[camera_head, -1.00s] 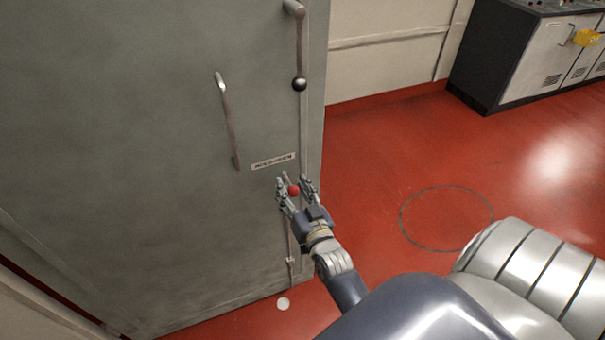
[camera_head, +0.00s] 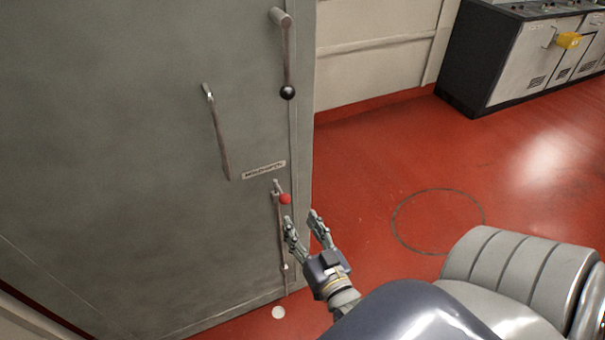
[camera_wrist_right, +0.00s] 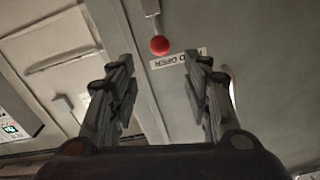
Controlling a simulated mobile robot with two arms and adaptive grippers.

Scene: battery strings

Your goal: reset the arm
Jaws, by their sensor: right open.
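My right gripper (camera_head: 303,227) is open and empty. In the head view it is in front of the grey cabinet's right edge, just below and right of a small red ball knob (camera_head: 285,199), apart from it. In the right wrist view the red knob (camera_wrist_right: 159,45) sits on a short rod beyond the open fingers (camera_wrist_right: 160,95), between them and not touched. My left gripper is not in view.
The grey cabinet (camera_head: 120,150) has a long handle (camera_head: 217,135), a lever with a black ball (camera_head: 287,92) and a label plate (camera_head: 264,170). A control console (camera_head: 520,60) stands at the back right. Red floor (camera_head: 370,170) to the right is clear.

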